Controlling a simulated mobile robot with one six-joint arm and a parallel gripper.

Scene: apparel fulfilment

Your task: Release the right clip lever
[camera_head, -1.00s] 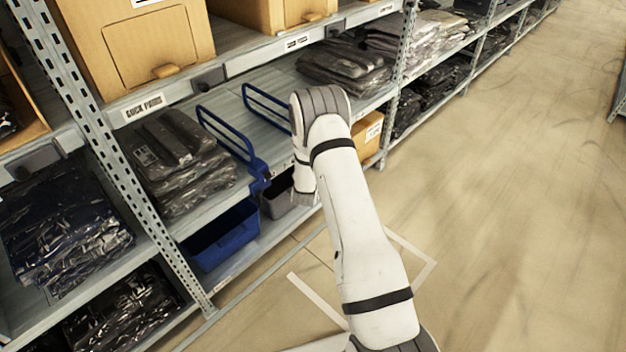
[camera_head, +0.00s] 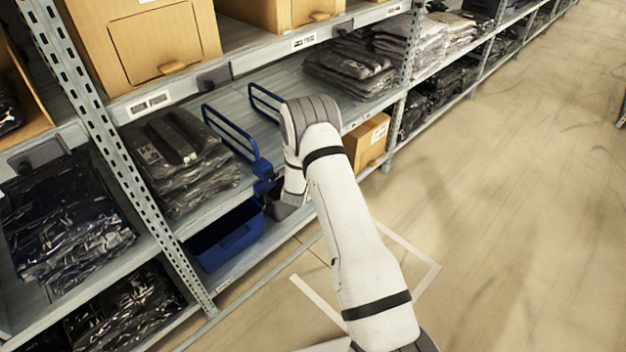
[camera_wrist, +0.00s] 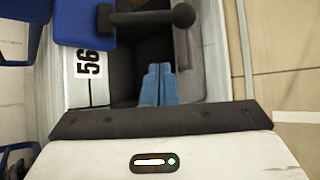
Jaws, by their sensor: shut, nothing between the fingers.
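Two blue wire dividers, the left one (camera_head: 232,135) and the right one (camera_head: 265,103), stand on the middle shelf. A blue clip (camera_head: 263,168) shows at the left divider's front end; the right divider's front end is hidden behind my arm. In the wrist view, a blue clip body (camera_wrist: 85,24) carries a dark lever (camera_wrist: 140,18) ending in a round knob, which I take to be the clip lever. My gripper (camera_wrist: 157,72) has its blue fingers together and empty, below the lever in the picture and apart from it. The fingers are hidden in the head view.
A blue bin (camera_head: 228,235) sits on the lower shelf. A dark grey bin (camera_wrist: 190,75) lies under my fingers, beside a "56" label (camera_wrist: 88,64). Bagged garments (camera_head: 180,160) lie left of the dividers, a cardboard box (camera_head: 367,140) at right. The aisle floor is open.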

